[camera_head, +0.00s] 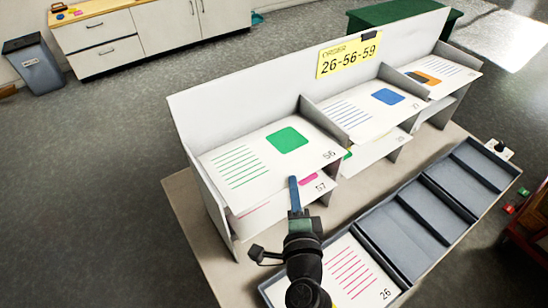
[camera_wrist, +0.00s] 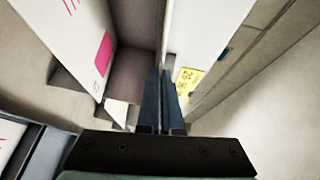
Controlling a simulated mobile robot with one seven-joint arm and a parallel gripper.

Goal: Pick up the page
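A white page marked 56 (camera_head: 243,170), with a green square and green lines, lies in the upper left slot of the sorting rack. A page with a pink square (camera_head: 308,180), by the number 57, shows below it, and also in the wrist view (camera_wrist: 103,52). My gripper (camera_head: 293,180) is at the front edge of page 56, with one blue finger overlapping that edge in the head view. In the wrist view the fingers (camera_wrist: 162,80) are close together with a narrow strip between them. Whether they grip the page edge is unclear.
A yellow order sign reading 26-56-59 (camera_head: 348,55) is on the rack's back panel (camera_head: 240,87). A grey tray (camera_head: 408,220) in front has several compartments; page 26 (camera_head: 357,272) lies in its nearest one. Dividers flank the rack slots.

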